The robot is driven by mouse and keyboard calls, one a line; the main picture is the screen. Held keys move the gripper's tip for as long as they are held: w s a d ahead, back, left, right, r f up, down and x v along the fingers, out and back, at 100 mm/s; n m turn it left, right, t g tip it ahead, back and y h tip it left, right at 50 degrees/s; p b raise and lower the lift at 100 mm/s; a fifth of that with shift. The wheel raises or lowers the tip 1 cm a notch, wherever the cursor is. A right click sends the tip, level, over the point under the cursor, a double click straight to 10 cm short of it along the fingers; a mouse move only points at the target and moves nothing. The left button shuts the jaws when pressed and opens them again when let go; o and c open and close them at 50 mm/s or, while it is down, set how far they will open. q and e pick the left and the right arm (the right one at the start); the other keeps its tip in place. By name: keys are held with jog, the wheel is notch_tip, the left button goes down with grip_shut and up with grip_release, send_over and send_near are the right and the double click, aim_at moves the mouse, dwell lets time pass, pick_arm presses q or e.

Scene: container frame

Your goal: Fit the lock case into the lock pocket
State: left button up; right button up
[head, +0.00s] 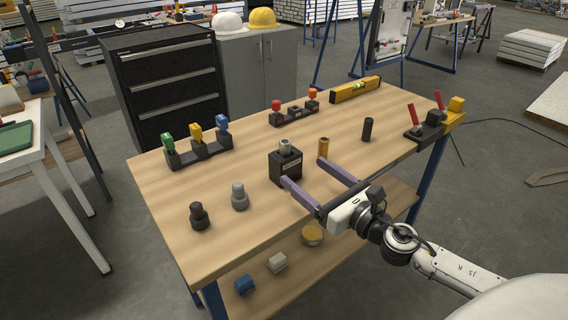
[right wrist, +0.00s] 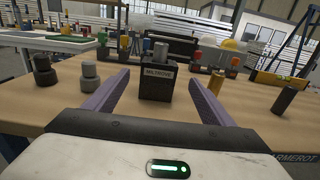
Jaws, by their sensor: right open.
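No part is plainly marked as the lock case or the lock pocket; I cannot tell which they are. A black block (head: 285,167) with lettering on its front stands upright on the wooden bench, with a grey cylinder (head: 285,146) standing out of its top. My right gripper (head: 305,173) is open and empty, its two purple fingers pointing at the block. In the right wrist view the block (right wrist: 157,84) shows between the fingers, beyond their tips, and does not seem touched. My left gripper is not in view.
Dark (head: 199,216) and grey (head: 240,197) stepped parts stand left on the bench top (head: 220,235). A brass cylinder (head: 323,148) and a dark cylinder (head: 367,130) stand right. Behind are coloured-handle racks (head: 199,151) and a yellow level (head: 356,89). A red-handled clamp fixture (head: 431,125) is at the right edge.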

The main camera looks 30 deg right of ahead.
aim_at(292, 163)
jog(key=shift+w, duration=0.75)
jog(key=shift+w+a+f+p, duration=0.1)
jog(key=shift+w+p, duration=0.1)
jog(key=shift+w, duration=0.7)
jog(key=shift+w+a+f+p, duration=0.1)
jog(key=shift+w+a+p, duration=0.1)
jog(key=shift+w, duration=0.65)
jog(key=shift+w+a+p, duration=0.1)
jog(key=shift+w+p, duration=0.1)
jog(key=shift+w, duration=0.7)
jog(key=c, duration=1.3)
jog(key=shift+r, duration=0.15)
jog(key=shift+c, duration=1)
